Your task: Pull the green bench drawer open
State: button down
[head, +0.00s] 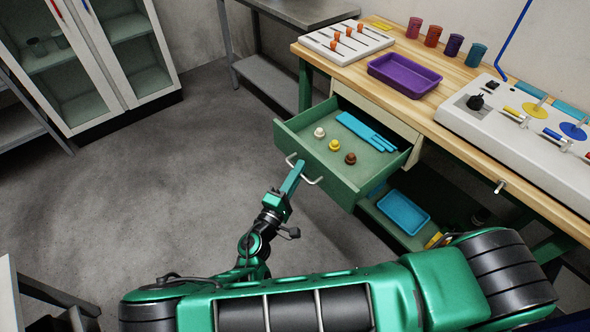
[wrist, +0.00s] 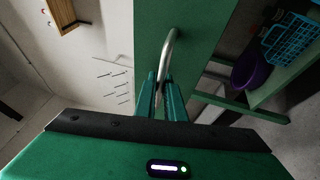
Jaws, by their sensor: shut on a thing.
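The green bench drawer (head: 322,177) is pulled out from under the wooden bench top, and its inside shows. It holds a white, a yellow and a brown small knob-like piece, and blue flat pieces (head: 366,131). A metal bar handle (head: 312,181) is on its front. My gripper (head: 295,172) is at the handle, with its fingers shut on it. In the wrist view the fingers (wrist: 161,92) close around the curved metal handle (wrist: 171,48), and the green drawer front (wrist: 200,30) is behind it.
The bench top (head: 450,77) carries a purple tray (head: 404,74), several coloured cups, a white peg board (head: 346,42) and a white panel with valves (head: 525,115). A blue tray (head: 403,213) sits on the shelf below the drawer. A glass cabinet (head: 90,60) stands left. The floor between is clear.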

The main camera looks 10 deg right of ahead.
jog(key=shift+s+d+f, duration=0.15)
jog(key=shift+f, duration=0.15)
jog(key=c, duration=1.8)
grip_release()
jog(key=shift+c, duration=0.2)
jog(key=shift+r, duration=0.15)
jog(key=v, duration=1)
jog(key=shift+s+a, duration=0.25)
jog(key=shift+a, duration=0.05)
